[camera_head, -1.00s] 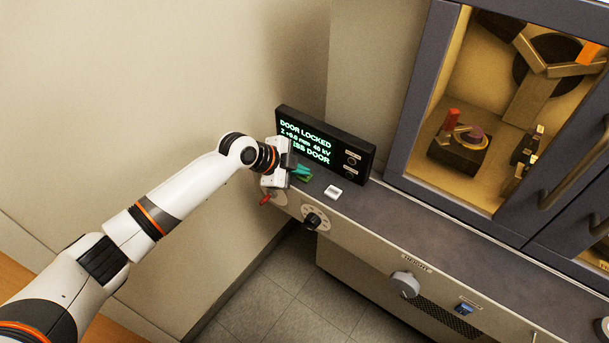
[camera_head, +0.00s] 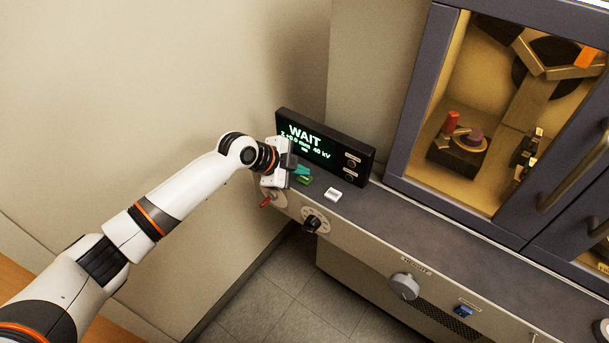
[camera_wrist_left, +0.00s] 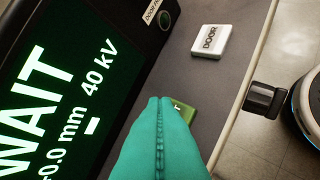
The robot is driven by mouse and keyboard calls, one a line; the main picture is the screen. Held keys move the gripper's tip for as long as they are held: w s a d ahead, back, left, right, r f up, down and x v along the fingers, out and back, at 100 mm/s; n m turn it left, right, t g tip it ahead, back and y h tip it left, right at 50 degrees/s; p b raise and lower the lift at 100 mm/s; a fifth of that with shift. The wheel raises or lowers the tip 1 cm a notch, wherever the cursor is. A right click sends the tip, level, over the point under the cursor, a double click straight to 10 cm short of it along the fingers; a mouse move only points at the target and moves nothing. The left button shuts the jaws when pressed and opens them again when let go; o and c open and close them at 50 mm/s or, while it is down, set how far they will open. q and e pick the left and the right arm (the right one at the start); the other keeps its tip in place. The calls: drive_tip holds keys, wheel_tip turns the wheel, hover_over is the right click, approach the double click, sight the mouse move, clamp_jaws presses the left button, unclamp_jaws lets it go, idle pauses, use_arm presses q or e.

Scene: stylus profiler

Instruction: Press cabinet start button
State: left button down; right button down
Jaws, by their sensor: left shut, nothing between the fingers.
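The green start button (camera_head: 305,181) sits on the cabinet's ledge, in front of the display (camera_head: 320,146). The display reads WAIT, with a 40 kV line below. My left gripper (camera_head: 302,171) is shut and empty, its teal fingertips right at the green button. In the left wrist view the closed fingers (camera_wrist_left: 160,106) cover much of the button (camera_wrist_left: 188,112), leaving part of its green top and one letter visible. I cannot tell whether they touch it. My right gripper is not in view.
A white DOOR button (camera_head: 333,194) lies just right of the green one. A black knob (camera_head: 312,223) and a grey knob (camera_head: 405,286) stick out of the front panel. The glass-windowed cabinet (camera_head: 420,100) rises at right. Open floor lies below.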

sight(300, 180)
use_arm(q)
drive_tip(key=shift+r, duration=0.15)
drive_tip(key=shift+r+p, duration=1.8)
drive_tip(key=shift+r, duration=0.75)
drive_tip(key=shift+f, duration=0.1)
